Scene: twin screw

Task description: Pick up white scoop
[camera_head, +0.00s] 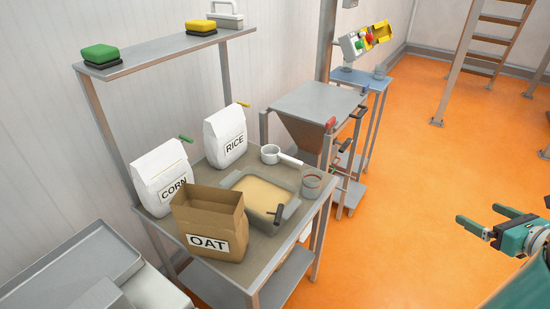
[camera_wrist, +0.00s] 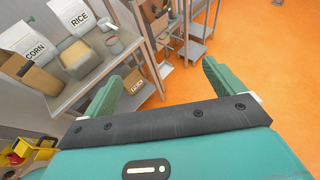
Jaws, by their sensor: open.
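The white scoop (camera_head: 272,154) lies on the steel table at the back right, with its round cup by the RICE bag and its handle pointing right. In the wrist view the scoop (camera_wrist: 104,23) is small, near the top, to the right of the RICE bag. My gripper (camera_head: 485,214) is open and empty at the right of the head view, over the orange floor and well away from the table. Its two green fingers also show in the wrist view (camera_wrist: 160,88), wide apart with nothing between them.
The steel table (camera_head: 262,255) also holds a CORN bag (camera_head: 160,178), a RICE bag (camera_head: 225,136), an open brown OAT bag (camera_head: 209,222), a tray of grain (camera_head: 291,210) and a small grey cup (camera_head: 311,184). A hopper (camera_head: 315,101) stands behind. Floor between gripper and table is clear.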

